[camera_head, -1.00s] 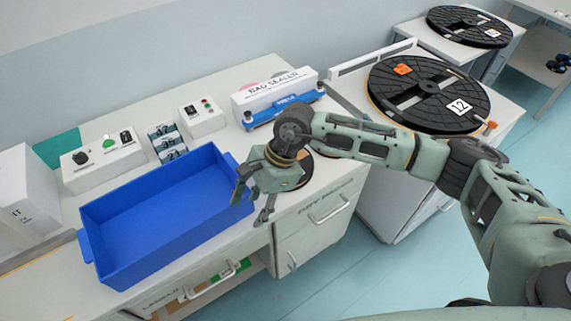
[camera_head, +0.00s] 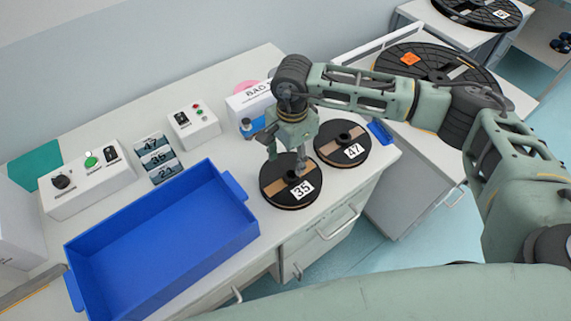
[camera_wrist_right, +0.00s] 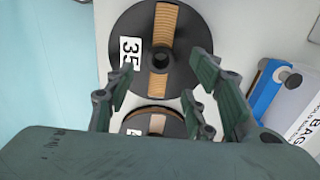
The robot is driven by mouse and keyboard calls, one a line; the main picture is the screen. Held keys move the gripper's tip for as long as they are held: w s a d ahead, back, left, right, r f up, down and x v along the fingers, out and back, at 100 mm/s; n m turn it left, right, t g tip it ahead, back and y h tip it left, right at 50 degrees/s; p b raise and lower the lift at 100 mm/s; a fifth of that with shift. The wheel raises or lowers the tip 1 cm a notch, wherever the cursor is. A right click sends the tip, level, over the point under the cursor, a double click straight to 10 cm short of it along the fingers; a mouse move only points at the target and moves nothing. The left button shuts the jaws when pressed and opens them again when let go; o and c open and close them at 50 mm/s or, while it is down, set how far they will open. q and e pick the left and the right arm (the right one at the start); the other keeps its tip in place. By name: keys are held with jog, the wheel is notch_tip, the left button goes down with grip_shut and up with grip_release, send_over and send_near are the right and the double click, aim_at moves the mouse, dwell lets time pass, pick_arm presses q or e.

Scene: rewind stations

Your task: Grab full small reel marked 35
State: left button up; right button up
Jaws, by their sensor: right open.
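The small reel marked 35 (camera_head: 281,197) lies flat on the counter, to the right of the blue bin. It is black with a tan band and a white label. My right gripper (camera_head: 288,166) is open above this reel, with fingers pointing down and nothing held. In the right wrist view, reel 35 (camera_wrist_right: 140,75) shows ahead of the open fingers (camera_wrist_right: 165,95), its hub a little above the gap between them. A second small reel marked 47 (camera_head: 345,158) lies just behind and right of it. My left gripper is not in view.
The blue bin (camera_head: 77,252) stands left of the reels. The white bag sealer (camera_head: 250,100) is partly hidden by my right arm. Control boxes (camera_head: 88,180) and number tags (camera_head: 158,158) stand along the back. A large reel (camera_head: 455,70) rests on the cabinet at right.

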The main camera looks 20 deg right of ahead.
aim_at(293, 173)
jog(key=f+p, duration=0.2)
jog(key=f, duration=0.1)
jog(key=f+p, duration=0.1)
jog(key=f, duration=0.1)
jog(key=shift+s+d+f, duration=0.2)
jog(key=shift+s+d, duration=0.05)
jog(key=shift+s, duration=0.05)
jog(key=shift+w+f+p, duration=0.2)
jog(key=shift+f+p, duration=0.15)
jog(key=shift+f, duration=0.55)
jog(key=shift+s, duration=0.1)
jog(key=shift+c, duration=0.2)
jog(key=c, duration=0.4)
jog(key=shift+f, duration=0.1)
jog(key=c, duration=0.5)
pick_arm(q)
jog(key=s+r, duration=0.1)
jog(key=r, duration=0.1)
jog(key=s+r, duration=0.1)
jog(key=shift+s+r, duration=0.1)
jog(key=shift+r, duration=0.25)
pick_arm(e)
grip_shut()
